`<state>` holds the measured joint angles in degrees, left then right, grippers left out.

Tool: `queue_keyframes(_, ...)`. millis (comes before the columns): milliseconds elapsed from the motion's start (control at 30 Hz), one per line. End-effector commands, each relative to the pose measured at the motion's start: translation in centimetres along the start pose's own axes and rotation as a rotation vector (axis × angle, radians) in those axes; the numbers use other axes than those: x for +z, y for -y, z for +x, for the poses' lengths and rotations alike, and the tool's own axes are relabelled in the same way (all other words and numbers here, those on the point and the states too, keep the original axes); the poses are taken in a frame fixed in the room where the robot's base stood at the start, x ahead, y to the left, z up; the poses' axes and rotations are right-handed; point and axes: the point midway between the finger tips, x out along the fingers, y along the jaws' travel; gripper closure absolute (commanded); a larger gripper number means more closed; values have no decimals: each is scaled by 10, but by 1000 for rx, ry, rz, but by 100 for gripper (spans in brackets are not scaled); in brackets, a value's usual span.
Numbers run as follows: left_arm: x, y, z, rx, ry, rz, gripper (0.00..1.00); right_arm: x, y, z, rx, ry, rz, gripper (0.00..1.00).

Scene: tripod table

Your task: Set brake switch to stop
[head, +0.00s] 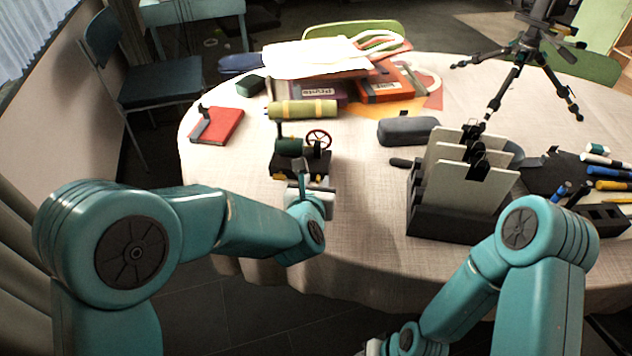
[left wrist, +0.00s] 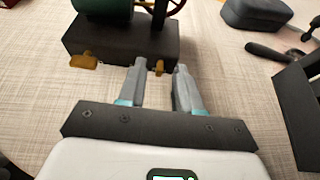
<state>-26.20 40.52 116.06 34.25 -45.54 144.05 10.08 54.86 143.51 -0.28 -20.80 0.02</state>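A small model engine (head: 290,164) stands on the table, with a dark base, a green cylinder and a red spoked wheel (head: 319,138). In the left wrist view, its base (left wrist: 115,43) carries two small brass-coloured levers low on the near side. One lever (left wrist: 83,62) sticks out at the left; the other (left wrist: 159,67) is near the right end. Which of them is the brake switch, I cannot tell. My left gripper (left wrist: 158,76) is open, with its fingertips close on either side of the right lever. In the head view my left gripper (head: 315,182) is at the engine's near side. My right gripper's fingers are not visible.
A black rack (head: 440,222) with upright light panels stands to the right. A dark case (head: 408,131) lies behind it. A green-yellow roll (head: 303,110) and stacked books are behind the engine; a red notebook (head: 217,125) is at the left. The cloth in front of the engine is bare.

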Motion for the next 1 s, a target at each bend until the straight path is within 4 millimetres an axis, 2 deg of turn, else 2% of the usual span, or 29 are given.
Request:
queue_keyframes(267, 0, 0, 3, 0, 1, 0, 66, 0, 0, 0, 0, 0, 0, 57)
queue_keyframes(300, 0, 0, 3, 0, 1, 0, 72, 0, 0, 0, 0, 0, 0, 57)
queue_keyframes(400, 0, 0, 3, 0, 1, 0, 100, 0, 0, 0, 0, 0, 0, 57)
queue_keyframes(1000, 0, 0, 2, 0, 0, 0, 100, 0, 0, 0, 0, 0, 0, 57)
